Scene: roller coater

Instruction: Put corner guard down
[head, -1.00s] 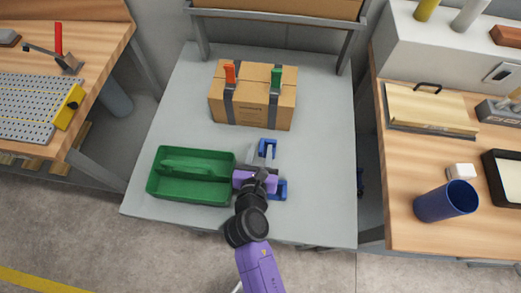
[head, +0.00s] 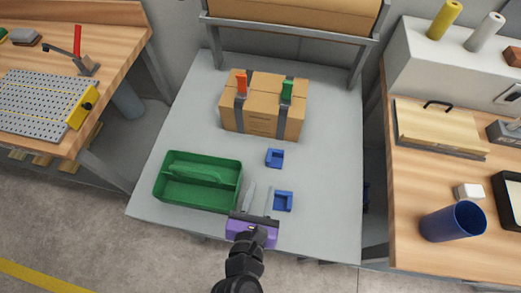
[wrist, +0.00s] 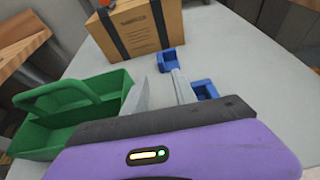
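Two blue corner guards rest on the grey table. One corner guard (head: 275,158) is near the front of the cardboard box and also shows in the wrist view (wrist: 170,61). The other corner guard (head: 284,201) is nearer the table's front edge and also shows in the wrist view (wrist: 205,90). My gripper (head: 258,189) is open at the front of the table, its fingers apart with only bare table seen between them. In the wrist view, my gripper (wrist: 157,82) has the nearer guard just right of its right finger; whether they touch I cannot tell.
A green tote (head: 197,207) with a handle stands left of my gripper. The cardboard box (head: 262,119) with dark straps and orange and green clips stands at the back of the table (head: 335,150). Free tabletop lies to the right. Wooden benches flank both sides.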

